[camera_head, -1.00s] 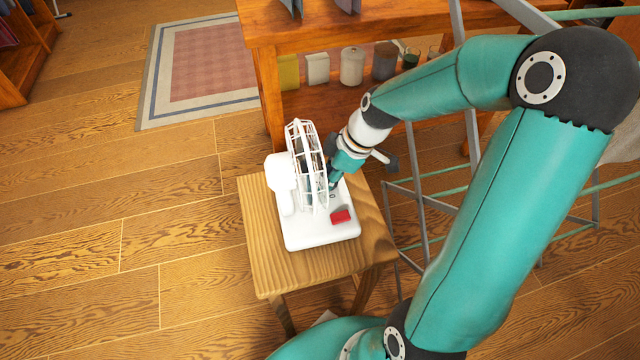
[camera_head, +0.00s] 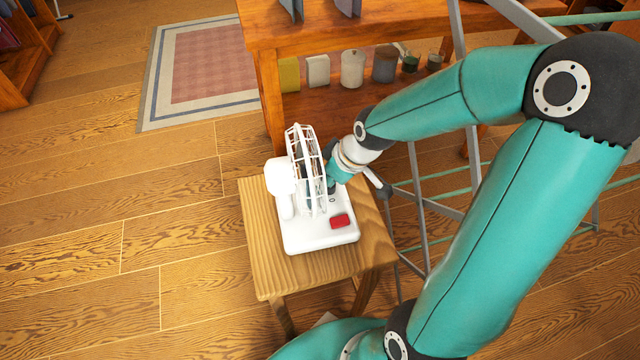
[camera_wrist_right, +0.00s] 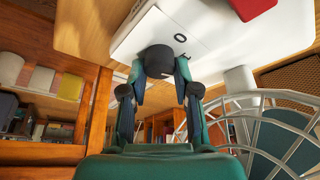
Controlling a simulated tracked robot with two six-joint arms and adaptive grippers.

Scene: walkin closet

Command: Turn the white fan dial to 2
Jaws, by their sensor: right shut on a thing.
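The white fan (camera_head: 307,170) stands upright on a small wooden table, its cage facing right. Its white base (camera_head: 300,243) carries a red switch (camera_head: 341,221), which also shows in the right wrist view (camera_wrist_right: 252,7). My right gripper (camera_head: 332,184) is at the far right part of the base, partly hidden by the cage. In the right wrist view, my right gripper (camera_wrist_right: 159,68) has its fingertips closed around the dark round dial (camera_wrist_right: 158,60). A "0" mark (camera_wrist_right: 180,38) shows on the base beside the dial. Other marks and the dial's pointer cannot be read. My left gripper is not in view.
The wooden table (camera_head: 262,262) has little bare room around the fan. A wooden shelf unit (camera_head: 268,95) with several jars stands behind it. A grey metal rack (camera_head: 425,205) stands to the right. A rug (camera_head: 200,65) lies on the open floor at left.

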